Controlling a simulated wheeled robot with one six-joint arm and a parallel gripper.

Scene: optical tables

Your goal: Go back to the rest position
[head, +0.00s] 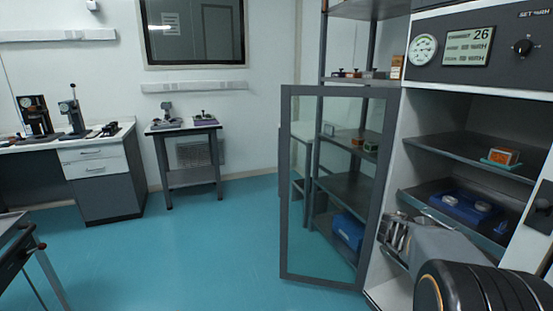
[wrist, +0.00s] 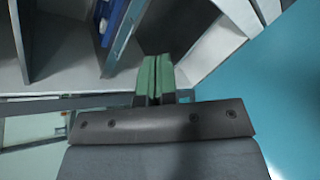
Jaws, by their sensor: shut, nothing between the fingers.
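My gripper (wrist: 153,78) shows in the wrist view with its two green fingers pressed together and nothing between them. In the head view my arm reaches in from the lower right, in front of the open cabinet (head: 393,170). The gripper's end lies low by the cabinet's left side, close to the open glass door (head: 335,190); I cannot tell whether it touches anything. In the wrist view the cabinet's shelves and walls lie beyond the fingertips, at the upper left.
On the cabinet's shelves are an orange-and-white box (head: 502,156) on a teal base and a blue item (head: 468,205). A shelf rack stands behind the door. A small table (head: 190,180) and a drawer bench (head: 100,170) stand farther back. The teal floor (head: 190,255) is clear in the middle.

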